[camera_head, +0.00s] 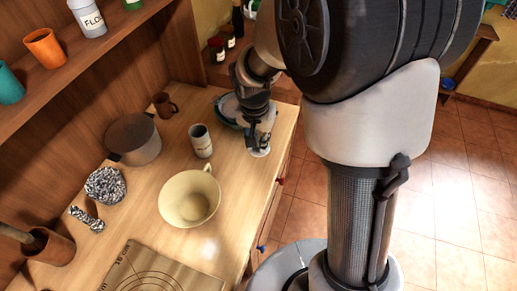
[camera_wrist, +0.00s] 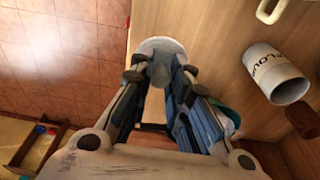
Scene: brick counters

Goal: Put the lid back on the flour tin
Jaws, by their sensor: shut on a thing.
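The flour tin (camera_head: 201,142) stands upright on the wooden counter, grey-white with a dark, open-looking top. It also shows in the wrist view (camera_wrist: 268,66), with FLOUR on its side. My gripper (camera_head: 260,143) is to the right of the tin, near the counter's right edge. It is shut on a pale round lid (camera_head: 260,152), which also shows between and beyond the fingertips in the wrist view (camera_wrist: 163,46). The lid is apart from the tin, low over the counter; I cannot tell whether it touches the wood. The fingers hide part of the lid.
A cream bowl with a handle (camera_head: 178,206) stands in front of the tin. A dark pot (camera_head: 138,143) is to its left, and a brown mug (camera_head: 164,105) behind. A teal dish (camera_head: 222,107) lies behind my gripper. Another labelled tin (camera_head: 88,17) stands on the shelf.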

